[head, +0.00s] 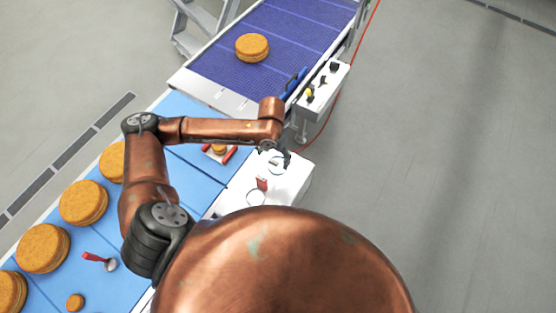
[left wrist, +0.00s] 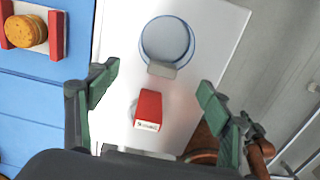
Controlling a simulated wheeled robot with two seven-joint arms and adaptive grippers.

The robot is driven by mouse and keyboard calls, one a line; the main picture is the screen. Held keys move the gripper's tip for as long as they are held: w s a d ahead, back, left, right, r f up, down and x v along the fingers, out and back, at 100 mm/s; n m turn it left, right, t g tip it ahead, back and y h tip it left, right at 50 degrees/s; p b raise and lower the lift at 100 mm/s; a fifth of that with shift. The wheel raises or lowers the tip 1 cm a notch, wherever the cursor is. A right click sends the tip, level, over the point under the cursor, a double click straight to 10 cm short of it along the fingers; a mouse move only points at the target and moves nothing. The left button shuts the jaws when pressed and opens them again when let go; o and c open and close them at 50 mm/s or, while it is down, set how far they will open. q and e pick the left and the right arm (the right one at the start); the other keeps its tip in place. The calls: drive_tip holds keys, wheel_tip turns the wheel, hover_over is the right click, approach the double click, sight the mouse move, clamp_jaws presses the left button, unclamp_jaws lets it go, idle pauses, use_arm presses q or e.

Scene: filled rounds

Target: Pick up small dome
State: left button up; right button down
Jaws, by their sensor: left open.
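Two round clear things stand on the white table (left wrist: 215,25). One is a larger clear round cover (left wrist: 167,40) with a grey tab, at the top of the left wrist view. The other shows only a faint rim under a red block-like grip (left wrist: 148,108) with a pale label; this seems to be the small dome, and in the head view its red part (head: 262,184) shows near the table's middle. My left gripper (left wrist: 157,90) is open, its green-padded fingers apart on either side above the red grip, not touching it. In the head view my left gripper (head: 274,155) hangs over the table.
A small filled round (left wrist: 25,32) sits on a red-ended holder on the blue belt, left of the table. Larger rounds (head: 84,203) and a red-handled spoon (head: 98,259) lie along this belt. A purple conveyor (head: 295,35) carries another round (head: 252,47). A control box (head: 322,85) stands beside it.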

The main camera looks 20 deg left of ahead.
sight(274, 161)
use_arm(q)
drive_tip(key=f, duration=0.3)
drive_tip(key=shift+w+d+f+p, duration=0.15)
drive_tip(key=shift+w+f+p, duration=0.1)
drive_tip(key=shift+f+p, duration=0.15)
drive_tip(key=shift+s+f, duration=0.1)
drive_tip(key=shift+f, duration=0.15)
use_arm(e)
drive_tip(key=shift+w+a+r, duration=0.15)
drive_tip(key=shift+w+r, duration=0.45)
drive_tip(key=shift+w, duration=0.05)
use_arm(q)
drive_tip(key=c, duration=1)
use_arm(e)
drive_tip(key=shift+s, duration=0.15)
use_arm(q)
drive_tip(key=shift+r, duration=0.1)
